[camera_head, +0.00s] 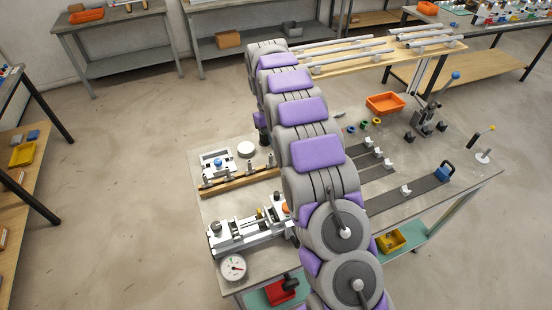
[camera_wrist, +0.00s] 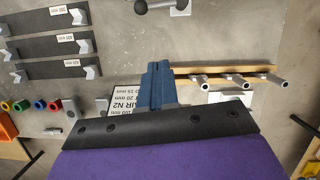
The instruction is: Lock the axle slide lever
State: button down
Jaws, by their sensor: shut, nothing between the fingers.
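My gripper (camera_wrist: 160,72) shows in the wrist view as two blue fingers pressed together, with nothing between them. They point over the grey table top, apart from the things around them. A dark lever with a round ball end (camera_wrist: 140,6) is cut by the top edge of that view; I cannot tell whether it is the axle slide lever. In the head view, the silver jig (camera_head: 222,233) with clamps and blocks lies at the table's front left. My arm covers its right end. My gripper is hidden there behind the arm.
A wooden rack with metal tubes (camera_wrist: 265,76) lies right of the fingers. Labelled dark strips (camera_wrist: 45,45) and coloured rings (camera_wrist: 38,105) lie left. A printed card (camera_wrist: 127,98) is partly hidden. A dial gauge (camera_head: 233,267) and a lever press (camera_head: 424,118) stand on the table.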

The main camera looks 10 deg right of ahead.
jog(key=s+d+f+b, duration=0.2)
jog(key=s+f, duration=0.4)
jog(key=f, duration=0.3)
jog(key=shift+s+f, duration=0.2)
jog(key=shift+f, duration=0.2)
jog(key=shift+d, duration=0.1)
jog(key=shift+s+d+f+p, duration=0.2)
jog(key=shift+s+p, duration=0.1)
jog(key=shift+s, duration=0.3)
jog(key=shift+r, duration=0.15)
